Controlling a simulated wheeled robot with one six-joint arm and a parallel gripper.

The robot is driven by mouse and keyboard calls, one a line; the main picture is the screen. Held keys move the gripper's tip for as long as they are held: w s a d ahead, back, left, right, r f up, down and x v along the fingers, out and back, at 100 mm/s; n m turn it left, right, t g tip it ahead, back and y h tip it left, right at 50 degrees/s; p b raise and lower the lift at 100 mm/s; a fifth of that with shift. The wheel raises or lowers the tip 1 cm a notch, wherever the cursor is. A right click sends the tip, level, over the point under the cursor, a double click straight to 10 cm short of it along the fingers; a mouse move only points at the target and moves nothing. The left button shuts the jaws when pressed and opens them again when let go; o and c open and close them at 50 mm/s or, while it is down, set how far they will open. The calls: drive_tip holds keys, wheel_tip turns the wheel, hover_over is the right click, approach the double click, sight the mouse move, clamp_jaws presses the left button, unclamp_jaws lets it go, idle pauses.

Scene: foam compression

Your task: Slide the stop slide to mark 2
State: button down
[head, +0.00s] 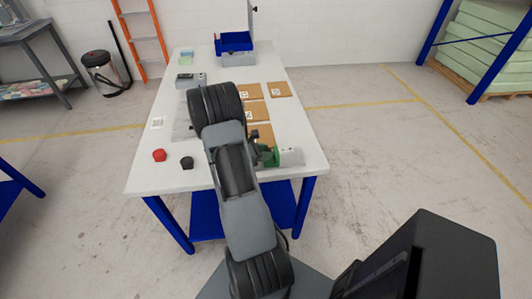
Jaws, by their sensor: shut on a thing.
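My dark gripper (257,147) shows in part beyond my arm, low over the front right of the white table (222,178). It is shut on a small green piece (270,157), which looks like the stop slide. A light grey block (291,157) sits just right of the green piece. My arm and gripper hide part of this fixture. Its marks, mark 2 included, are too small to read, so the slide's position along them cannot be told.
A red button (159,155) and a black knob (187,162) stand at the front left. Several brown cardboard squares (279,90) lie right of my arm. A grey device (190,79) and a blue bin (234,41) stand farther back. The right front edge is close.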

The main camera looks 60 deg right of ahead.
drive_tip(key=c, duration=0.7)
unclamp_jaws()
drive_tip(key=shift+c, duration=0.2)
drive_tip(key=b+v, duration=0.1)
drive_tip(key=v, duration=1.3)
drive_tip(key=shift+d, duration=0.1)
